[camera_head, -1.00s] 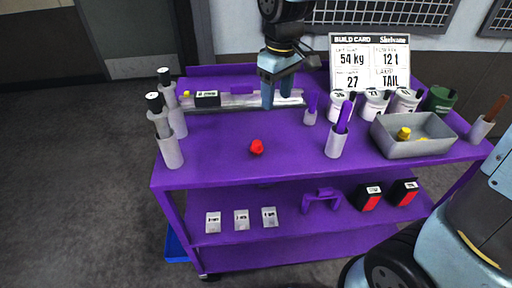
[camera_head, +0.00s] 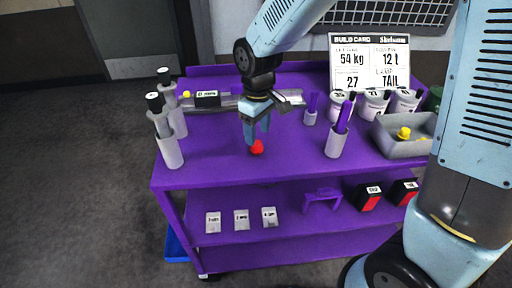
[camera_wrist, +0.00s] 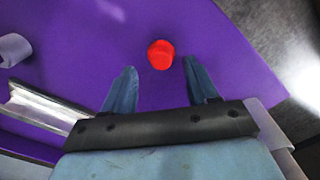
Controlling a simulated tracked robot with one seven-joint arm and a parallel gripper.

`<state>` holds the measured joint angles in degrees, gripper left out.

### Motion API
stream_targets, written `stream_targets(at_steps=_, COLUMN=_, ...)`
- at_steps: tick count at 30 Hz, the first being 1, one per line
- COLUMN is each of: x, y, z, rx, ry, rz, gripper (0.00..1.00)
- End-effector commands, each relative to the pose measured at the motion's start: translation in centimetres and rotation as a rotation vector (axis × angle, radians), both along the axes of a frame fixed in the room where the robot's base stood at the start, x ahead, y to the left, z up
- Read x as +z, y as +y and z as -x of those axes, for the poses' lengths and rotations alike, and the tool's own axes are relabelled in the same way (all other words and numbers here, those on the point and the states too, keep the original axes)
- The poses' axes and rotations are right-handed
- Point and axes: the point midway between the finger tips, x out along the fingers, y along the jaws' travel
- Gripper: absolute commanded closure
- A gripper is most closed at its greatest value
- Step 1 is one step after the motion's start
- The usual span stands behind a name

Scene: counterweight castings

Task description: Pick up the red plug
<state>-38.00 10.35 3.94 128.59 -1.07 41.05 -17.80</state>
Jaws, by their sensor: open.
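The red plug (camera_head: 257,148) sits on the purple top of the cart, near its front edge. My gripper (camera_head: 257,138) is open and empty, pointing down just above and behind the plug. In the wrist view the two blue fingers of my gripper (camera_wrist: 163,80) stand apart with bare purple surface between them. I cannot tell whether a finger touches the plug.
White and grey cylinders (camera_head: 168,135) stand at the cart's left edge. A grey holder with purple sticks (camera_head: 335,145) stands right of the plug. A grey tray (camera_head: 395,146) with a yellow piece is farther right. A metal rail (camera_head: 218,104) lies behind. The top around the plug is clear.

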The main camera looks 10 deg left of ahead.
Motion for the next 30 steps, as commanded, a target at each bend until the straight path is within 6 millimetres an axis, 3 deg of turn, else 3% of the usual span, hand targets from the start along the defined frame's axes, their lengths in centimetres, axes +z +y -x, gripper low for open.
stream_targets(at_steps=12, x=-4.7, y=0.2, z=0.1, rx=0.001, ry=0.002, rz=0.002, gripper=0.42)
stream_targets(at_steps=22, x=-5.2, y=0.2, z=0.1, rx=0.001, ry=0.000, rz=0.000, gripper=0.42)
stream_targets(at_steps=30, x=-5.2, y=0.3, z=0.1, rx=0.001, ry=0.000, rz=0.000, gripper=0.67)
